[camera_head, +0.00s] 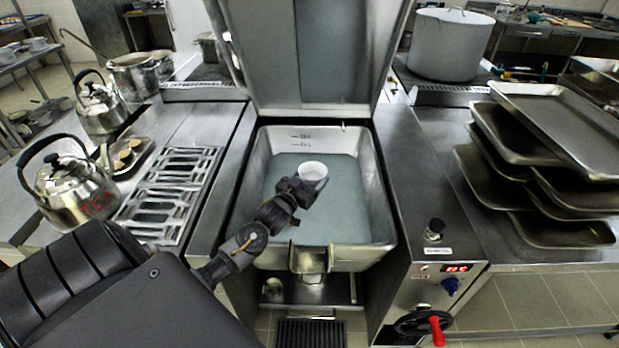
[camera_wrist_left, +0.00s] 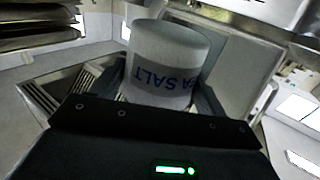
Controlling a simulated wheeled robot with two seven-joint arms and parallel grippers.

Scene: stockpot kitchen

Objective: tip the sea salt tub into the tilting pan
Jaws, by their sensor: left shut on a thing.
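The sea salt tub (camera_head: 313,171) is small and white and sits in my left gripper (camera_head: 300,187) above the tilting pan (camera_head: 262,160). In the left wrist view the sea salt tub (camera_wrist_left: 165,62) shows blue "SEA SALT" lettering, upside down in the picture, between the fingers. The left gripper is shut on it. The pan is a deep rectangular steel vessel with a pale blue-grey content or floor, and its lid (camera_head: 330,50) stands raised behind it. Whether any salt is leaving the tub cannot be told. My right gripper is not in view.
Kettles (camera_head: 75,190) and a slotted rack (camera_head: 172,195) are on the left counter. Stacked trays (camera_head: 560,125) and a large pot (camera_head: 447,45) are on the right. A control panel with a red-handled wheel (camera_head: 424,322) is at the pan's front right.

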